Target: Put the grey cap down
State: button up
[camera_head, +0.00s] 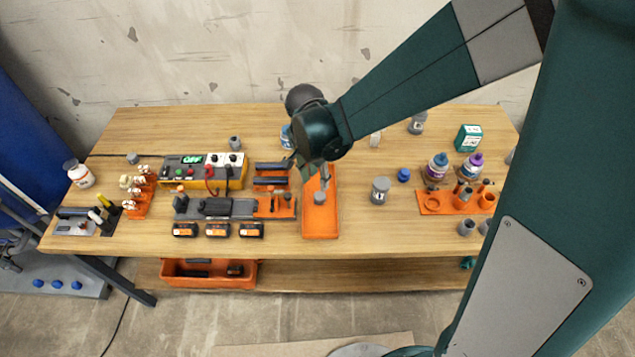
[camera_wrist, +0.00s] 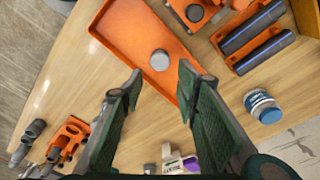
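The grey cap (camera_wrist: 159,60) lies flat inside the orange tray (camera_wrist: 122,34), with its round top facing up. In the head view the cap (camera_head: 320,198) sits in the middle part of the long orange tray (camera_head: 320,229). My gripper (camera_wrist: 161,76) is open and empty. Its two fingers are well apart, and the cap shows in the gap just beyond the fingertips, touching neither. In the head view my gripper (camera_head: 325,172) is above the tray, near the cap; its fingertips are small there.
Left of the tray stand an orange-and-grey fixture (camera_head: 275,206) and a powered box (camera_head: 202,170). Right of it are a grey jar (camera_head: 380,190), a blue cap (camera_head: 404,175) and an orange holder (camera_head: 433,205). A blue-labelled bottle (camera_wrist: 262,106) stands near my right finger.

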jog(key=shift+s+a+r, duration=0.1)
jog(key=shift+r, duration=0.9)
jog(key=shift+r, duration=0.1)
jog(key=s+d+r+n+t, duration=0.3)
jog(key=s+d+r, duration=0.5)
jog(key=d, duration=0.3)
jog(key=s+d+r+n+t+y, duration=0.1)
jog(key=s+d+r+n+t, duration=0.2)
jog(key=s+d+r+n, duration=0.3)
jog(key=s+d+r, duration=0.2)
jog(key=d+r, duration=0.3)
dwell(0.5)
